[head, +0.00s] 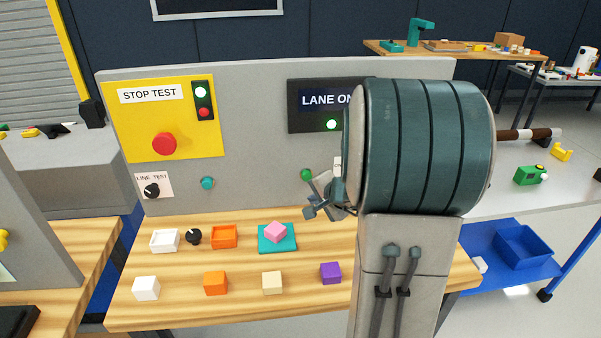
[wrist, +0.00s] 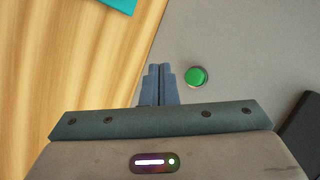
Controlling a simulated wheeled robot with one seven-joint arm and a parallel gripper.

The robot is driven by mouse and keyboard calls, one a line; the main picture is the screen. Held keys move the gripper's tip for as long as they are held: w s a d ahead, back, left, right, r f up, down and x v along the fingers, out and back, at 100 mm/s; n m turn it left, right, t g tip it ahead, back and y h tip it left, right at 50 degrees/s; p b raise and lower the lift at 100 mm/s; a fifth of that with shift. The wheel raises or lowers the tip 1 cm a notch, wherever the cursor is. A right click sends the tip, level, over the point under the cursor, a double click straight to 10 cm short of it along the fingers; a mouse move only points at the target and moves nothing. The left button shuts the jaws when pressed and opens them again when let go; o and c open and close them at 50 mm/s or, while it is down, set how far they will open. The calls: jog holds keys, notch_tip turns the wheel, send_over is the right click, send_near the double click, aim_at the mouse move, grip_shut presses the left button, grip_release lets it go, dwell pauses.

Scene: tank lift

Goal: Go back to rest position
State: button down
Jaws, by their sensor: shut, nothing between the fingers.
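My gripper (wrist: 159,72) is shut and empty in the wrist view, with its fingertips close together beside a green knob (wrist: 196,77) on the grey panel. In the head view my gripper (head: 312,211) is in front of the panel (head: 260,180), above the wooden table. A green ball-shaped knob (head: 306,174) shows just above it. My own arm hides much of the panel's right side. I cannot tell whether the fingers touch anything.
On the wooden table (head: 250,310) are a teal pad (head: 290,245) with a pink block (head: 276,232), white (head: 146,288), orange (head: 215,283), beige (head: 273,283) and purple (head: 331,273) blocks, and small trays. A red button (head: 164,144) is on the yellow panel.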

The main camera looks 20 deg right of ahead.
jog(key=s+a+r+n+g+y+p, duration=0.1)
jog(key=s+a+r+n+g+y, duration=0.15)
jog(key=s+a+n, duration=0.4)
jog(key=s+a+r+n+g+y+p, duration=0.15)
jog(key=s+a+r, duration=0.25)
jog(key=a, duration=0.6)
jog(key=s+d+r+n+g+h+p, duration=0.1)
jog(key=s+n+h, duration=0.4)
jog(key=s, duration=0.6)
jog(key=shift+s+r+n+g+p, duration=0.25)
jog(key=shift+r+n+g+p, duration=0.3)
jog(key=shift+r+g, duration=0.35)
jog(key=shift+d+f, duration=0.1)
jog(key=shift+f, duration=0.05)
